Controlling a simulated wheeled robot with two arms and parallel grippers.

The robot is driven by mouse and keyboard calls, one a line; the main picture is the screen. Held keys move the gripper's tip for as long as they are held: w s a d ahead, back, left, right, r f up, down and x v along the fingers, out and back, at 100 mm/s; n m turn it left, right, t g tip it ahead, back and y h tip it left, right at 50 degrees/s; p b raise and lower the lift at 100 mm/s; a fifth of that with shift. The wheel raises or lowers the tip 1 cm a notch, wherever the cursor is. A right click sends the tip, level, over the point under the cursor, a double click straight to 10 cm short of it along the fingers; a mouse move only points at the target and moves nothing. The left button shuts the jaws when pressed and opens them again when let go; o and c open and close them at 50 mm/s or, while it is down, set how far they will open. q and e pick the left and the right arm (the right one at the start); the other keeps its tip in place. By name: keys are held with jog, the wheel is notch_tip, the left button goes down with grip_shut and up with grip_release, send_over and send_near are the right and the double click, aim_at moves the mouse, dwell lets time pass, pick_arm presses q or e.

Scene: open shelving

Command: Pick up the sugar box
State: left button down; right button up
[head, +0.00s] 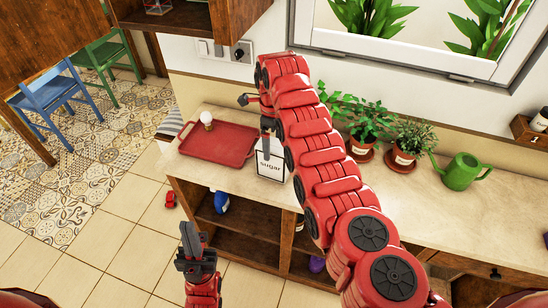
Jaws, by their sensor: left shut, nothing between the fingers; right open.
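The white sugar box (270,169), with dark "sugar" lettering, stands upright on the pale countertop just right of the red tray. My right arm reaches over the counter from the lower right. Its gripper (256,122) is open above the box and the tray's right end. One dark finger overlaps the top of the box in the picture; I cannot tell whether it touches. Part of the box's right side lies close to my arm. My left gripper (190,240) is shut and empty, low in front of the shelving, away from the box.
The red tray (205,155) holds a small white-topped item (206,119). Potted plants (403,158) and a green watering can (462,172) stand right of my arm. Open shelves (245,222) lie below the counter. A small red toy car (170,200) is on the floor.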

aim_at(274, 160)
jog(key=shift+d+f+p, duration=0.1)
jog(key=shift+f+p, duration=0.25)
jog(key=shift+p, duration=0.15)
notch_tip(274, 160, down, 2)
jog(key=shift+d+f+p, duration=0.1)
jog(key=shift+f+p, duration=0.05)
jog(key=shift+p, duration=0.55)
jog(key=shift+f+b, duration=0.4)
jog(key=shift+f, duration=0.75)
grip_shut()
